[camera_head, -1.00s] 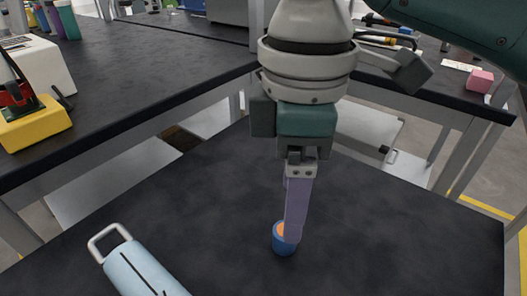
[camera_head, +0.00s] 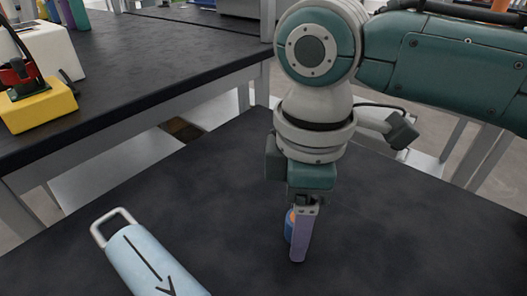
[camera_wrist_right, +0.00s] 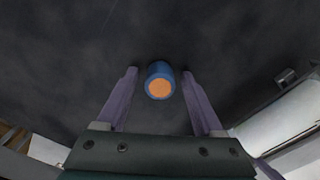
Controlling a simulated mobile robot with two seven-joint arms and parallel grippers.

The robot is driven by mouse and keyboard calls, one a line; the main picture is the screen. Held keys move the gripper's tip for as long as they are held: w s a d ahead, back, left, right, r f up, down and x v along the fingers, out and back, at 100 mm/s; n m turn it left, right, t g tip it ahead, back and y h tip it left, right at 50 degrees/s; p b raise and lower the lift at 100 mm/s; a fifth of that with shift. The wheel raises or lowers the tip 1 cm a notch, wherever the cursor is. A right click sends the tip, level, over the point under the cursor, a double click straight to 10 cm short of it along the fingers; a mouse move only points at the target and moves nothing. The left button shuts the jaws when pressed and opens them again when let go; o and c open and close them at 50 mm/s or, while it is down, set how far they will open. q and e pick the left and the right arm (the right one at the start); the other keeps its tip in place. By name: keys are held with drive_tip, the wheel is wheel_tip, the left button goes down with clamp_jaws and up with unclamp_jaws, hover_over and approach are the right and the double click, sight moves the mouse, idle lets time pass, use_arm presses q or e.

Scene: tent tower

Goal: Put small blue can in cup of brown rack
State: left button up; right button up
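The small blue can (camera_head: 289,228) with an orange top stands upright on the black table, partly hidden by a purple finger of my right gripper (camera_head: 298,254) in the head view. In the right wrist view the can (camera_wrist_right: 158,71) lies between the tips of the two spread purple fingers of the right gripper (camera_wrist_right: 160,74), with a gap on each side. The right gripper is open and holds nothing. My left gripper is in neither view. I cannot make out a brown rack in these frames.
A light blue object (camera_head: 150,262) with a black arrow and a pale loop handle lies at the front left. A second black table (camera_head: 150,65) stands behind, bearing a yellow-based red device (camera_head: 38,120). The tabletop around the can is mostly clear.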

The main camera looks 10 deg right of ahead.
clamp_jaws()
idle(0.3)
